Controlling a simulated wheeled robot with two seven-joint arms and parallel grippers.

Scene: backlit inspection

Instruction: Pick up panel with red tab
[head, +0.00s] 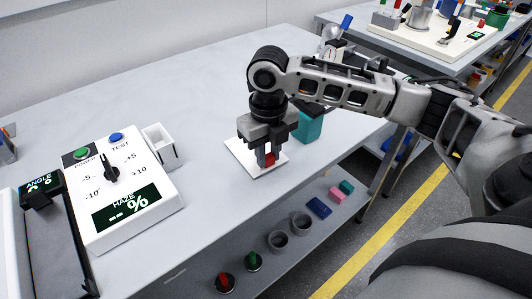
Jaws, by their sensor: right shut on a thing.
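The panel (240,158) is a flat white square on the grey table, with a red tab (270,160) at its right side. My right gripper (266,158) points down over the panel, and its fingers are shut on the red tab. The fingers hide part of the tab and panel. I cannot tell whether the panel is lifted off the table. My left gripper is not in view.
A haze meter (125,190) with dial and buttons stands at the left, beside a small white open box (160,142). A teal block (308,124) stands just behind my right gripper. Rings and coloured blocks lie on the lower shelf. The table's back middle is clear.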

